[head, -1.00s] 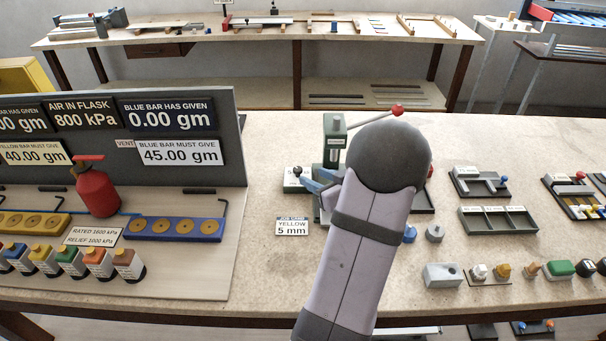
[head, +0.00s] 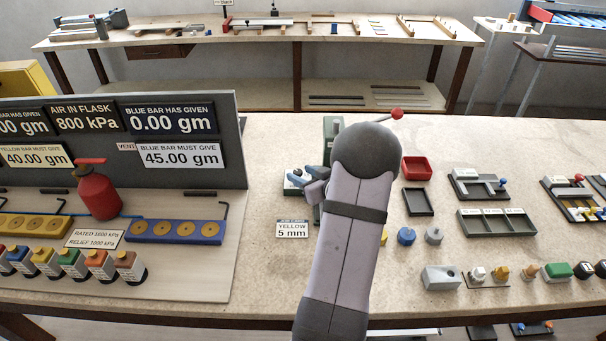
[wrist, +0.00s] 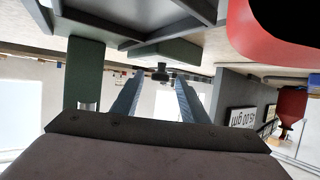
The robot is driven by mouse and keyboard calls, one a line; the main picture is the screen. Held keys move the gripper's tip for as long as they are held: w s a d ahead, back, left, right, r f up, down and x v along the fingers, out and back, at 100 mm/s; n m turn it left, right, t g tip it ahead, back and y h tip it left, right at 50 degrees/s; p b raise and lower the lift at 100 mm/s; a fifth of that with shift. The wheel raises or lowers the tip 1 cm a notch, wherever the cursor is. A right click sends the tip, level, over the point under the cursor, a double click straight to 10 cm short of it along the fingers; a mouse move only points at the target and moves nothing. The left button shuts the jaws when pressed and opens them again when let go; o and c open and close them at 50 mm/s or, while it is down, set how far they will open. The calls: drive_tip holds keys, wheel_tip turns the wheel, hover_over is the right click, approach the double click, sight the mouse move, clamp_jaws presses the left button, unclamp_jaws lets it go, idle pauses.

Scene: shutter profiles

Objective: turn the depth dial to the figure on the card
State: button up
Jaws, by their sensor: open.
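The job card (head: 292,229) reads YELLOW 5 mm and lies on the bench. A green press-like fixture (head: 333,128) stands behind my arm, with a red-knobbed lever (head: 397,113). My gripper (head: 297,177) is at the fixture's left side, with its blue-grey fingers over a small pale block that they mostly cover. In the wrist view my gripper (wrist: 157,84) is open, and a small dark knob-like part (wrist: 160,72) on a green piece shows beyond and between the fingertips. I cannot tell whether it is the depth dial; no dial figures are readable. No contact is visible.
A red tray (head: 417,167), a black tray (head: 418,202) and a blue knobbed piece (head: 406,236) lie right of my arm. A grey panel (head: 240,150) with signs and a red flask (head: 97,190) stands left. Bare bench lies left of the card.

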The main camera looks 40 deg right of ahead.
drive_tip(key=c, duration=1)
drive_tip(key=p, duration=0.1)
drive_tip(key=n+y+p, duration=0.1)
drive_tip(key=shift+d+r+y+p, duration=0.25)
drive_tip(key=shift+r+y+p, duration=0.05)
drive_tip(key=shift+p, duration=0.1)
drive_tip(key=shift+d+f+n+y+p, duration=0.15)
drive_tip(key=shift+n+y+p, duration=0.3)
drive_tip(key=shift+n+y, duration=0.25)
drive_tip(key=shift+d+f+n+y+p, duration=0.1)
drive_tip(key=shift+n+y+p, duration=0.35)
drive_tip(key=shift+n+y, duration=0.25)
drive_tip(key=o, duration=1)
